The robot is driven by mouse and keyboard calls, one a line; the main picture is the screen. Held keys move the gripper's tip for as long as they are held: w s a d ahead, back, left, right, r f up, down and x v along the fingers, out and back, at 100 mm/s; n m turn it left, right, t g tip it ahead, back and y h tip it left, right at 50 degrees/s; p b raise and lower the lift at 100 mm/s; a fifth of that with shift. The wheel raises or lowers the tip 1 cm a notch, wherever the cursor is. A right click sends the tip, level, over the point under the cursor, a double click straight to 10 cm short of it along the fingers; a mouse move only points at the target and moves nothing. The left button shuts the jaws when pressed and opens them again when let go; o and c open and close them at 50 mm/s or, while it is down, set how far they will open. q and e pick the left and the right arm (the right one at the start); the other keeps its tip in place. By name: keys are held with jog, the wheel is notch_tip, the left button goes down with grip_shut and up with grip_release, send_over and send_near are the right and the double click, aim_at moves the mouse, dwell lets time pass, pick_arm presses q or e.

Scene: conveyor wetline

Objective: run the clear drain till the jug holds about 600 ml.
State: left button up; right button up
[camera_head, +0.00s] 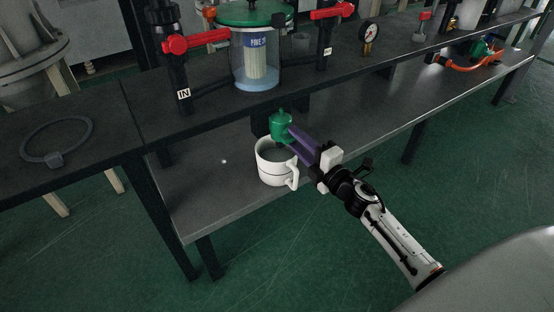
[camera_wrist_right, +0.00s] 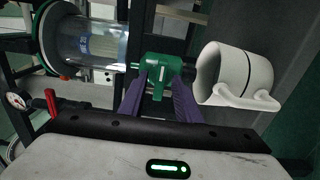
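The white jug (camera_head: 272,169) stands upright on the lower shelf below the green drain valve (camera_head: 280,125), with its handle to the right. A thin dark line runs around its wall. Its inside looks grey; I cannot read a level, and no stream shows clearly. The jug (camera_wrist_right: 235,75) lies sideways in the wrist view, its mouth by the drain outlet. My right gripper (camera_head: 293,138) has purple fingers at the drain valve. In the wrist view the fingers stand apart on either side of the valve's green lever (camera_wrist_right: 158,88), with gaps visible. My left gripper is out of view.
Above the drain is a clear filter housing (camera_head: 256,70) with a green lid, a white cartridge and bluish water low down. Red-handled valves (camera_head: 195,41) and (camera_head: 338,11) flank it. A gauge (camera_head: 369,32) stands right. The lower shelf (camera_head: 380,120) is clear right of the jug.

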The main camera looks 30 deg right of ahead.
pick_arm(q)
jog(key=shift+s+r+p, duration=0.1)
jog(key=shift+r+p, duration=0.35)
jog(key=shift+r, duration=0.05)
pick_arm(e)
jog(key=s, duration=0.7)
jog(key=shift+d, duration=0.25)
